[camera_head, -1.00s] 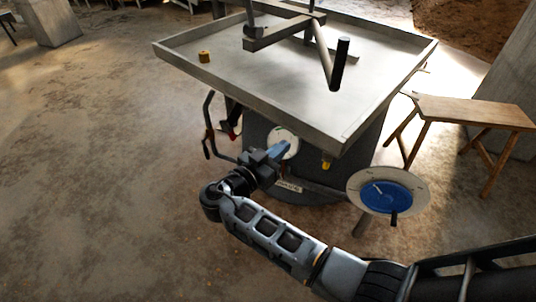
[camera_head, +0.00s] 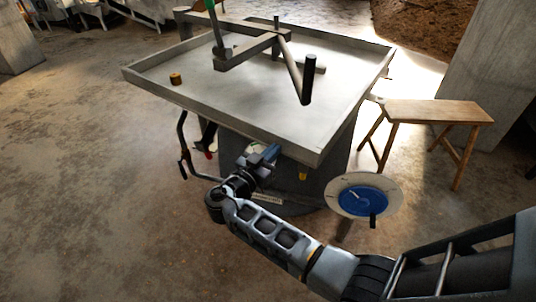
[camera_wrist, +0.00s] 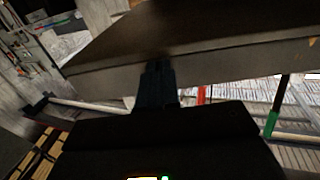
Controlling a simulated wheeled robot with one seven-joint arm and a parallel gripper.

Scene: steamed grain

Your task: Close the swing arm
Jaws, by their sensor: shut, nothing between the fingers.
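The swing arm (camera_head: 252,50) is a grey jointed metal bar above the table top of a machine. It runs from the back left, and a slanted rod with a black handle (camera_head: 308,80) comes off its right end. My gripper (camera_head: 270,153) is shut and empty, below the front edge of the table and in front of the dark pedestal, well below the swing arm. In the wrist view my dark gripper (camera_wrist: 158,80) points at the table's rim (camera_wrist: 215,66). The swing arm cannot be made out in the wrist view.
The rimmed grey table (camera_head: 220,115) holds a small orange-brown piece (camera_head: 176,78). A bent side lever (camera_head: 184,150) hangs at the left. A blue-centred handwheel (camera_head: 362,200) stands at the right, with a wooden bench (camera_head: 435,111) beyond. The floor at left is clear.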

